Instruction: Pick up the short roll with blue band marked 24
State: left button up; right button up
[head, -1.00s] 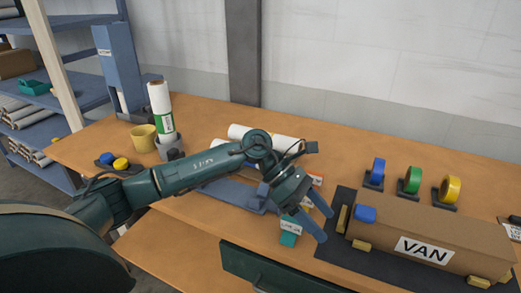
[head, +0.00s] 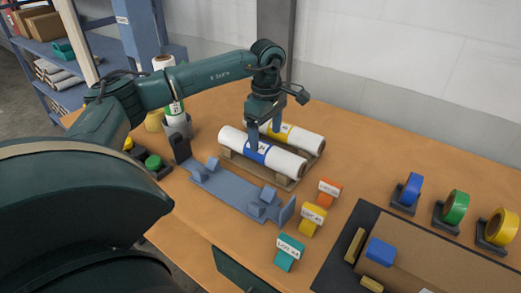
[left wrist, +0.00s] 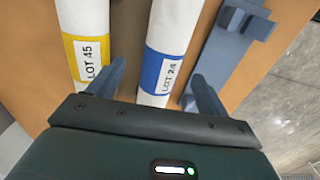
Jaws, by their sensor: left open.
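The short white roll with the blue band (head: 285,162) lies on a low wooden rack (head: 286,183) on the bench. In the left wrist view its band (left wrist: 163,72) reads LOT 24. My left gripper (head: 264,133) is open and points down over this roll. In the left wrist view its two fingers stand on either side of the roll, apart from each other. A second white roll with a yellow band (head: 305,140), marked LOT 45 (left wrist: 88,50), lies parallel just behind it. The right gripper is not in view.
A blue-grey cradle (head: 225,193) lies in front of the rack. Orange, yellow and teal label blocks (head: 312,220) stand to the right.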

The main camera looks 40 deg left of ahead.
aim_at(262, 143)
pick_arm(q)
jog(key=f, duration=0.3)
jog(key=a+f+p, duration=0.1)
jog(key=shift+s+f, duration=0.3)
jog(key=shift+f, duration=0.5)
jog(key=c, duration=1.2)
